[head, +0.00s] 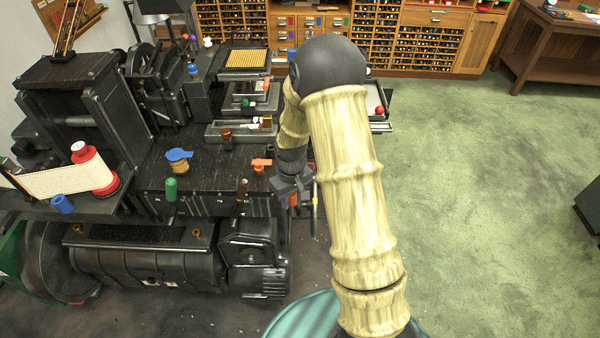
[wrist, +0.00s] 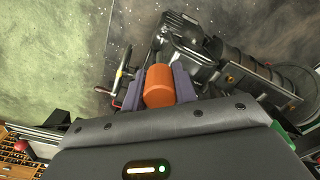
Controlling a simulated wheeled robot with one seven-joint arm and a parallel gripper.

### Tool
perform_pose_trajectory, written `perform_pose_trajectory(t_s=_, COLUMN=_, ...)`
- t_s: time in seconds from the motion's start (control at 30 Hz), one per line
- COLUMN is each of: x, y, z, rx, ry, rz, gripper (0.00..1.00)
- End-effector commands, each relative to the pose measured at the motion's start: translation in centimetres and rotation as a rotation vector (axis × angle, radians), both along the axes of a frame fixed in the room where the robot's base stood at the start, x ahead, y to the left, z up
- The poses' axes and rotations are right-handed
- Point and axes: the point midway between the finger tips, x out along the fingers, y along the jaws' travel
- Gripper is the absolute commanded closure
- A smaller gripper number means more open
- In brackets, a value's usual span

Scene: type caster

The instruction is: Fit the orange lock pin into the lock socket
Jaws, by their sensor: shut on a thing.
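My gripper (wrist: 159,78) is shut on the orange lock pin (wrist: 159,90), a short orange cylinder between its two purple-grey fingers. In the head view, my gripper (head: 294,195) hangs just right of the black machine's front right corner. A small bit of the orange pin (head: 293,200) shows there, below the machine's top. The lock socket cannot be made out in either view. My arm covers the area right of the machine.
The black caster machine (head: 205,155) fills the left. A motor (head: 253,250) sits below. Open green floor (head: 480,190) lies right.

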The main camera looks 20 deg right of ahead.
Motion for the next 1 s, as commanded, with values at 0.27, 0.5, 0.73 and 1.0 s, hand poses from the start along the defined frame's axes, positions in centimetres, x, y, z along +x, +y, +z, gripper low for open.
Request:
perform_pose_trajectory(t_s=0.27, x=-0.2, y=-0.2, z=-4.8, rx=-0.004, ry=0.006, rz=-0.148, gripper=0.95)
perform_pose_trajectory(t_s=0.5, x=-0.8, y=-0.4, z=-9.4, rx=-0.015, ry=0.006, rz=-0.295, gripper=0.95)
perform_pose_trajectory(t_s=0.73, x=-0.9, y=-0.4, z=-10.1, rx=-0.016, ry=0.001, rz=-0.324, gripper=0.95)
perform_pose_trajectory(t_s=1.0, x=-0.9, y=-0.4, z=-10.0, rx=-0.016, ry=0.001, rz=-0.322, gripper=0.95)
